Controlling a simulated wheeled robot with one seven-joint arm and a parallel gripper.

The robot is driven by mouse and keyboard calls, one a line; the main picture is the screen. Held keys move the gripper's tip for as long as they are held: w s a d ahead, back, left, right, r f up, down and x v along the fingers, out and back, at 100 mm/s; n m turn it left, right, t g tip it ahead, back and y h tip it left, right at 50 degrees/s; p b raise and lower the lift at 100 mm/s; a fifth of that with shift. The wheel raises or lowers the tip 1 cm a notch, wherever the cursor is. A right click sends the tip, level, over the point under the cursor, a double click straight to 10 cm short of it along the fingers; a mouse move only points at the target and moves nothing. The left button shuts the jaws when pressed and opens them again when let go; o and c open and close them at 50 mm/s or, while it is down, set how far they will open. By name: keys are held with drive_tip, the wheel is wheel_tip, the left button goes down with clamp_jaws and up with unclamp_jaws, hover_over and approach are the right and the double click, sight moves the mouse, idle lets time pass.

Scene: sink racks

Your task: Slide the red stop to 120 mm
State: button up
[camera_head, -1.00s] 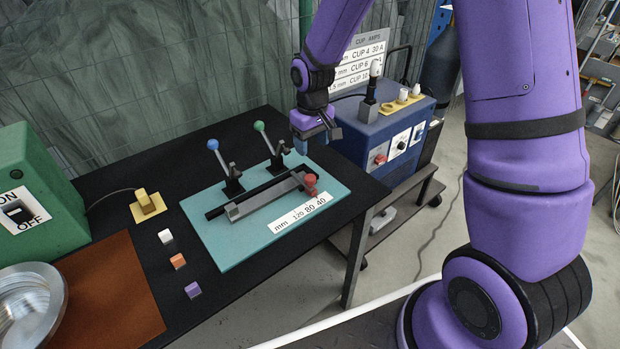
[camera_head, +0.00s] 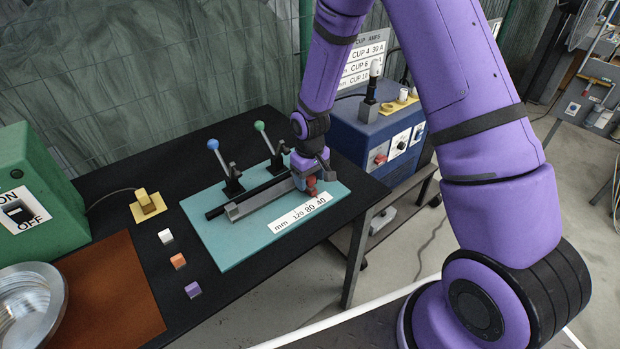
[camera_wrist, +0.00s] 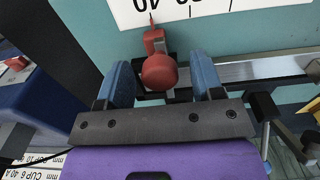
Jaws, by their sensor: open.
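The red stop (camera_head: 311,187) sits at the right end of a grey rail (camera_head: 262,197) on a teal board (camera_head: 222,246). A white scale strip (camera_head: 300,213) marked mm 120, 80, 40 lies along the rail's front. In the wrist view the stop's round red knob (camera_wrist: 159,72) is between the two blue fingers of my gripper (camera_wrist: 164,82), with gaps on both sides. Its red pointer is by the 40 mark on the scale (camera_wrist: 180,8). My gripper (camera_head: 307,178) is open over the stop in the head view and partly hides it.
Two toggle levers, blue-knobbed (camera_head: 213,145) and green-knobbed (camera_head: 260,127), stand behind the rail. White (camera_head: 166,237), orange (camera_head: 178,261) and purple (camera_head: 193,289) cubes lie left of the board. A blue welding machine (camera_head: 375,138) stands at the right.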

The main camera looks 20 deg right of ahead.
drive_tip(key=shift+f, duration=0.2)
clamp_jaws()
drive_tip(key=shift+s+a, duration=0.4)
drive_tip(key=shift+a, duration=0.85)
drive_tip(key=shift+s+a, duration=0.45)
drive_tip(key=shift+a, duration=0.85)
drive_tip(key=shift+s+a, duration=0.4)
drive_tip(key=shift+a, duration=0.85)
unclamp_jaws()
wheel_tip(320, 180, up, 11)
